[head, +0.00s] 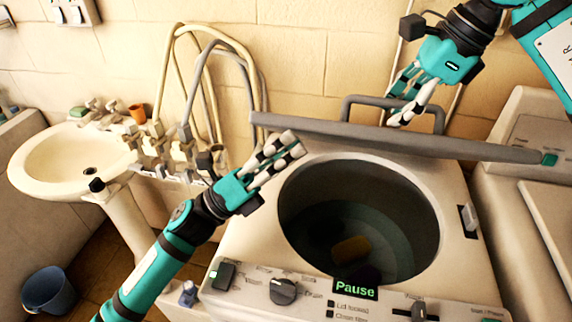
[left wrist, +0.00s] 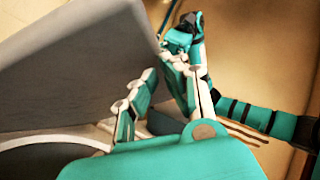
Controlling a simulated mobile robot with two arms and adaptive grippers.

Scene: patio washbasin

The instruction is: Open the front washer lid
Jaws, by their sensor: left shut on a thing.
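The washer lid (head: 390,138) is a grey panel raised above the round drum opening (head: 360,215), seen almost edge-on in the head view. Its broad face fills the upper left of the left wrist view (left wrist: 80,65). A grey loop handle (head: 350,104) shows behind its edge. My left gripper (head: 292,147) is shut on the lid at its left end. My right gripper (head: 397,108) hangs behind the lid near the loop, fingers down, apart and empty. The washer (head: 250,245) stands below with its drum exposed.
A yellowish item (head: 352,249) lies in the drum. A washbasin (head: 60,160) and hoses (head: 205,80) are at left, a blue bucket (head: 48,290) on the floor. Another appliance (head: 530,170) is close at right.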

